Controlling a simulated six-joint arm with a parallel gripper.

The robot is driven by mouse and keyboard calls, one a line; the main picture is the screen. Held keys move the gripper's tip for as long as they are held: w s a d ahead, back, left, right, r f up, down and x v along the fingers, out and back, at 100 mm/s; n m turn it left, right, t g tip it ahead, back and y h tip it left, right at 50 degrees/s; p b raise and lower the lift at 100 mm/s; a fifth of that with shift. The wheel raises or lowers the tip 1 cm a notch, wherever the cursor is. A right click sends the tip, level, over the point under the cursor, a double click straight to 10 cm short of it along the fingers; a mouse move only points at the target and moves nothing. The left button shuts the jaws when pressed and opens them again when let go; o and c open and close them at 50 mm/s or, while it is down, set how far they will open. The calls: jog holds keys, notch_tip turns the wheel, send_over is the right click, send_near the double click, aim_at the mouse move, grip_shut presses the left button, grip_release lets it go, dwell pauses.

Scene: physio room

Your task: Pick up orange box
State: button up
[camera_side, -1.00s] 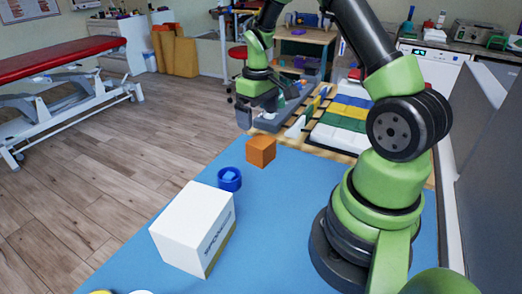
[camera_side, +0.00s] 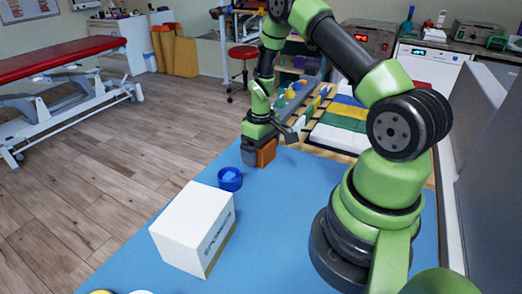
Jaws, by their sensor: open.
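The orange box (camera_side: 266,153) stands on the blue table mat (camera_side: 290,220), near its far edge. My gripper (camera_side: 262,150) is lowered right at the box, with its jaws open. One dark finger is at the left side of the box and covers part of it. The green wrist hides the box's top. I cannot tell whether the fingers touch the box.
A blue cup (camera_side: 230,179) with a light blue thing in it stands just in front of the box. A large white carton (camera_side: 194,229) is nearer the camera. The mat's middle right is clear.

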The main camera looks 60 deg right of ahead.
jog(key=shift+c, duration=0.3)
jog(key=c, duration=1)
jog(key=shift+o, duration=0.2)
